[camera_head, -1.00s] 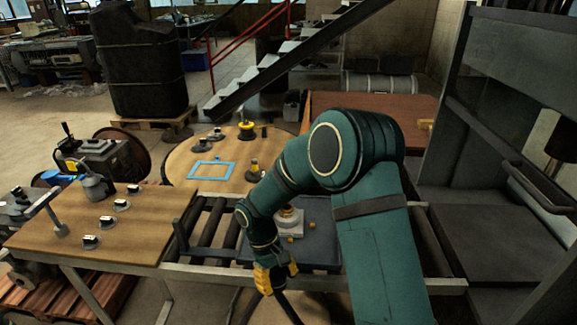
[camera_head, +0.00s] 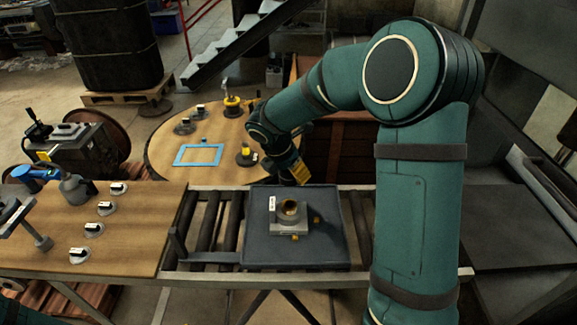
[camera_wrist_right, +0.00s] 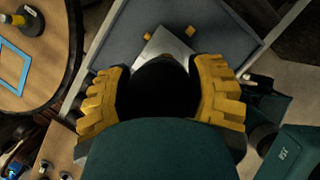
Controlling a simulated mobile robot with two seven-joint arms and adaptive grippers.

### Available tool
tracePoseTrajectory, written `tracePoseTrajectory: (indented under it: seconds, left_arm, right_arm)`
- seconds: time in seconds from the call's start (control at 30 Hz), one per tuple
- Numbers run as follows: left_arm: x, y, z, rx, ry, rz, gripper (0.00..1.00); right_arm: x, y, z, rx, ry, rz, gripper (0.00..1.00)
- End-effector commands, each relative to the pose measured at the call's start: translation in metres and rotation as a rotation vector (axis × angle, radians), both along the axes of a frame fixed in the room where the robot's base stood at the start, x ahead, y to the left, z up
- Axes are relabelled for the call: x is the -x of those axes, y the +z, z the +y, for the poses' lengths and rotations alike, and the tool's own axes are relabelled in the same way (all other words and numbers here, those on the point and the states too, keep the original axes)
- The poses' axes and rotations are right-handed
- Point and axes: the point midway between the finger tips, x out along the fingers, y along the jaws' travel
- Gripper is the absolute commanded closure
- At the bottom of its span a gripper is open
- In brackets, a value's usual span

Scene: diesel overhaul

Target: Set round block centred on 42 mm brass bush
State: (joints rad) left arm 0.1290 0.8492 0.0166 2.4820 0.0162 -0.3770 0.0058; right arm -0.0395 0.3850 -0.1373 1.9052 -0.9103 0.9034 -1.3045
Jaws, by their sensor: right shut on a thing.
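The brass bush (camera_head: 290,208) stands upright, open end up, on a grey square base (camera_head: 288,228) in the dark tray. In the right wrist view only a corner of the pale base (camera_wrist_right: 165,45) shows; the bush is hidden. My right gripper (camera_head: 291,172) is above the tray's far edge, behind the bush and apart from it in the head view. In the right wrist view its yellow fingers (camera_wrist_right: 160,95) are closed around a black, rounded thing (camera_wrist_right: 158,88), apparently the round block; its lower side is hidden. My left gripper is not in view.
The dark tray (camera_head: 262,252) rests on a roller conveyor (camera_head: 210,228). Small brass-coloured pieces (camera_head: 295,237) lie beside the base. A wooden bench (camera_head: 140,235) with several knobs is to the left. A round table (camera_head: 165,160) with a blue frame (camera_head: 199,155) stands behind.

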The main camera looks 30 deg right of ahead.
Motion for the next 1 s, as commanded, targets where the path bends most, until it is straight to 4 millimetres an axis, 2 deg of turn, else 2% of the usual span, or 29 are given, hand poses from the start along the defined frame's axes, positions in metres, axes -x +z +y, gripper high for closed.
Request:
tracePoseTrajectory:
  seconds: [0.17,0.5,0.7,1.0]
  left_arm:
    - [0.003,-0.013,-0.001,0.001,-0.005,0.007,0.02]
    - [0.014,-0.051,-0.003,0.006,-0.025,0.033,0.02]
    - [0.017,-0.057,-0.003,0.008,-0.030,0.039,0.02]
    - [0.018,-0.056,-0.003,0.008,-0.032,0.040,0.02]
  right_arm:
    - [-0.001,-0.013,0.000,0.001,0.001,-0.002,0.78]
    - [0.000,-0.053,0.000,0.000,-0.001,-0.002,0.78]
    - [0.000,-0.067,0.000,-0.001,-0.003,-0.002,0.78]
    - [-0.001,-0.067,0.000,-0.001,-0.003,-0.002,0.78]
